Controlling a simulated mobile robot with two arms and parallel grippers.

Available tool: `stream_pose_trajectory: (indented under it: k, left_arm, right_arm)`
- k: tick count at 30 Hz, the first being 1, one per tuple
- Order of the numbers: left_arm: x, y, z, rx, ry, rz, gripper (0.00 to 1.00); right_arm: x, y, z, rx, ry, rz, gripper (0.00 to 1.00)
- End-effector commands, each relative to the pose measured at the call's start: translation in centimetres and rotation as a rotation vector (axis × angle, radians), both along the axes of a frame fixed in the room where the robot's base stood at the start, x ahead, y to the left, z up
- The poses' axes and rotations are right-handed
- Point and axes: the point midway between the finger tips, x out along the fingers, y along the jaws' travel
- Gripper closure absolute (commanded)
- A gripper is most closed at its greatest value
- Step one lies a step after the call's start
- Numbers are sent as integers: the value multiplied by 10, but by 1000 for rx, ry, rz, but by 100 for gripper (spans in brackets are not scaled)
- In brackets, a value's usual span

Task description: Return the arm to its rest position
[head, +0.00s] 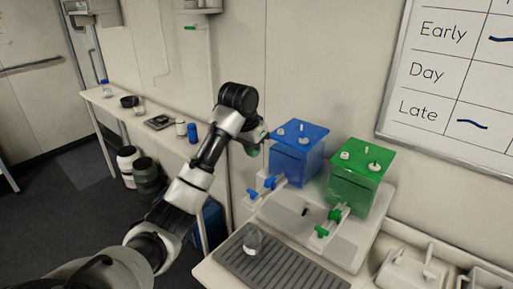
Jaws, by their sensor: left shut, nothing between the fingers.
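My left arm reaches up from the lower left, bends at a dark elbow-like joint, and ends in my left gripper (262,143). The gripper is small and partly hidden by the arm, just left of a blue box (298,155); I cannot tell whether they touch. It is shut and holds nothing. My right gripper is not in view.
A green box (357,180) stands right of the blue one, both with taps at the front. A narrow shelf (115,107) with bottles runs along the left wall. A whiteboard (450,75) hangs at upper right.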

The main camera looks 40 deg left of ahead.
Motion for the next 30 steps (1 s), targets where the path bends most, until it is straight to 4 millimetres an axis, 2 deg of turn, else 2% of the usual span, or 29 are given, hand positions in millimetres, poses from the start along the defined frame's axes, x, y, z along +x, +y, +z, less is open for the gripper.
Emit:
stream_pose_trajectory:
  k: [8,11,14,17,21,25,30]
  left_arm:
    - [0,-1,-3,2,2,-2,100]
    - [-4,-9,-20,13,9,-13,100]
    - [-16,-27,-58,38,22,-37,100]
    - [-39,-52,-105,64,30,-70,100]
    - [-85,-87,-164,84,30,-113,100]
    - [-136,-116,-205,83,27,-141,100]
    - [-208,-146,-235,67,17,-151,100]
  right_arm:
    - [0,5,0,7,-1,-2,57]
    - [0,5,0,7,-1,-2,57]
    - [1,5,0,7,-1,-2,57]
    - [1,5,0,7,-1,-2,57]
    - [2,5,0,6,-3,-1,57]
    - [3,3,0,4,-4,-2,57]
    - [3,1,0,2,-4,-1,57]
